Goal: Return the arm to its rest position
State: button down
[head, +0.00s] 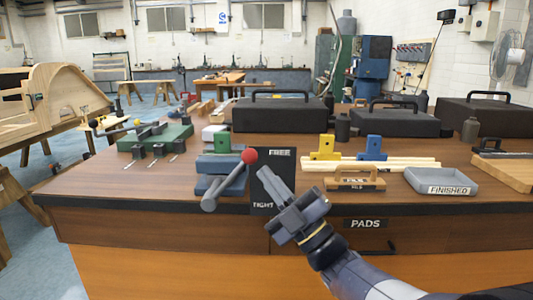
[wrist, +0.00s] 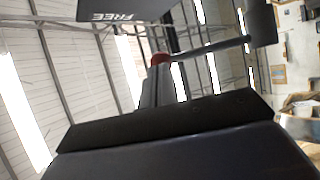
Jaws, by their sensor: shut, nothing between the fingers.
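My gripper (head: 267,177) is in front of the workbench's front edge in the head view, at the end of my arm, which comes in from the lower right. Its fingers point up and to the left, are together and hold nothing. They overlap the dark FREE/TIGHT plate (head: 282,168) in the picture. The vise lever (head: 228,184) with its red knob (head: 249,156) is just left of the fingertips, with a visible gap. In the wrist view the red knob (wrist: 160,59) and the upside-down FREE plate (wrist: 125,14) show beyond a large dark edge.
The blue vise (head: 214,165) with a green block stands at the bench edge. A wooden pad (head: 345,183), pale strips and the grey FINISHED tray (head: 441,181) lie to the right. Black cases (head: 279,115) stand behind. The floor at left (head: 45,240) is partly clear.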

jog(key=s+d+f+m+t+h, duration=0.1)
jog(key=s+d+f+m+h, duration=0.1)
jog(key=f, duration=0.4)
jog(key=s+d+f+m+t+h+b, duration=0.1)
jog(key=s+d+f+m+h, duration=0.1)
jog(key=d+f, duration=0.3)
jog(key=shift+s+f+m, duration=0.4)
jog(key=shift+s+f, duration=0.45)
jog(key=shift+f, duration=0.35)
